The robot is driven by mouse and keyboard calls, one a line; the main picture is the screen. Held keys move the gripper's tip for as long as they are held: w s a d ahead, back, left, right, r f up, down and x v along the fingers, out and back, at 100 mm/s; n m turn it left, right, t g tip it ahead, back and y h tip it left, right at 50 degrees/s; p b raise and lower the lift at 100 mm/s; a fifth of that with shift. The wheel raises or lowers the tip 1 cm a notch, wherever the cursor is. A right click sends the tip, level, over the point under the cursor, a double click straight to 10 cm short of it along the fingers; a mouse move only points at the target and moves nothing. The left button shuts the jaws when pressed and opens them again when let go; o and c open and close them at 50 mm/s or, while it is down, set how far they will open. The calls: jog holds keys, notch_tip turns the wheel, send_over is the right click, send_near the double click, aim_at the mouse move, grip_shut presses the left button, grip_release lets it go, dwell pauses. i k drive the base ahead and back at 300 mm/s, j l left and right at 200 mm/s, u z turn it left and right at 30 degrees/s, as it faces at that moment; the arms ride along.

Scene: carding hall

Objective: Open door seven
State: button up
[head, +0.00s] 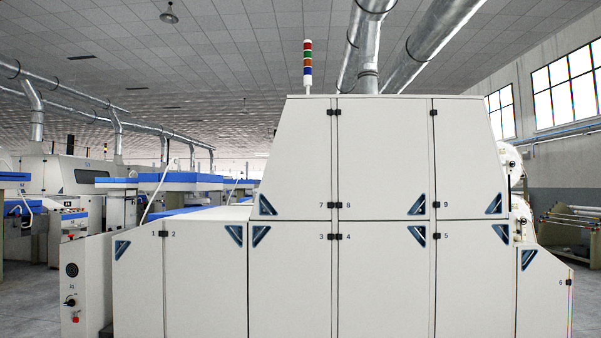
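Door seven (297,160) is the upper left panel of the large off-white machine straight ahead. It is shut, flush with its neighbours, and its left edge slopes. The number 7 (321,205) is printed at its lower right corner. Black fittings that look like hinges sit on its right edge, one high (332,112) and one low (333,205). A dark blue triangular recess (267,205), which looks like its handle, is at its lower left corner. My gripper is not in view.
Door eight (385,160) adjoins on the right, with door nine (465,160) beyond. Door three (290,280) is below door seven; doors one and two are at lower left. All look shut. A control panel (72,290) stands at far left. Open floor (30,300) shows further left.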

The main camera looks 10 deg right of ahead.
aim_at(295, 183)
jog(key=i+j+u, duration=0.1)
jog(key=i+u, duration=0.2)
jog(key=i, duration=0.45)
jog(key=i+u, duration=0.1)
jog(key=i, duration=2)
